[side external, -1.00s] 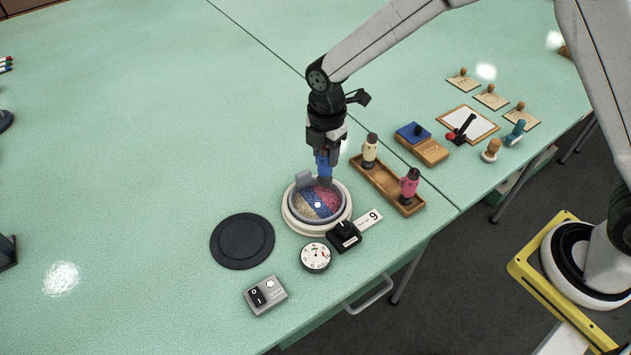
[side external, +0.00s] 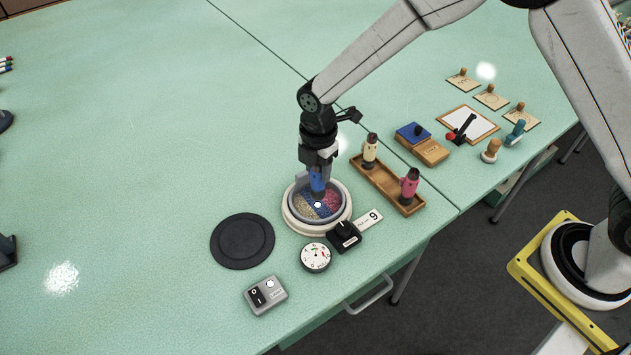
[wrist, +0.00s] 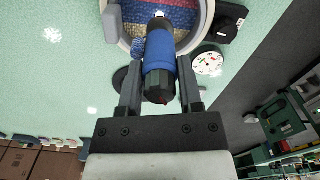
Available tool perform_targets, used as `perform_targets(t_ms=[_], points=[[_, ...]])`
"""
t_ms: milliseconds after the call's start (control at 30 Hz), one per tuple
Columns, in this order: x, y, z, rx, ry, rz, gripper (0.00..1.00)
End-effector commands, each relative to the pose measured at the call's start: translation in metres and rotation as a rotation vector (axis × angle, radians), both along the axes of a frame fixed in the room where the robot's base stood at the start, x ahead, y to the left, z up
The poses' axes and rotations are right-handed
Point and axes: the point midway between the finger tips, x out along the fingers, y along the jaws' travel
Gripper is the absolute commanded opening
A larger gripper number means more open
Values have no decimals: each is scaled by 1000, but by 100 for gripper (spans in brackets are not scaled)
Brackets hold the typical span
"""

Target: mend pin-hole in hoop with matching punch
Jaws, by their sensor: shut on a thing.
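The hoop (side external: 289,222) is a pale round ring on the table with a grey inner rim; it also shows at the top of the wrist view (wrist: 207,18). Its fabric (side external: 306,208) has cream, blue and pink-red tufted areas, with a small bright white spot near the front. My gripper (side external: 317,178) is shut on a blue punch (wrist: 160,52), whose lower end is over the hoop. Whether its tip touches the fabric cannot be told. A cream punch (side external: 370,152) and a pink punch (side external: 409,186) stand upright in a wooden tray (side external: 382,188) to the right.
A black knob box (side external: 344,236) with a card reading 9, a round dial (side external: 315,257) and a switch box (side external: 266,296) sit in front of the hoop. A black disc (side external: 242,241) lies left.

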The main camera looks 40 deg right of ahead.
Motion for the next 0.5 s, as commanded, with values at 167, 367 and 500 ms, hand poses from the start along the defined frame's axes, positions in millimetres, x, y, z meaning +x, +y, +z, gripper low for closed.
perform_targets(t_ms=[167,367,500], points=[[0,0,-14,0,0,0,0],[1,0,-24,1,-2,0,0],[1,0,-27,1,-2,0,0]])
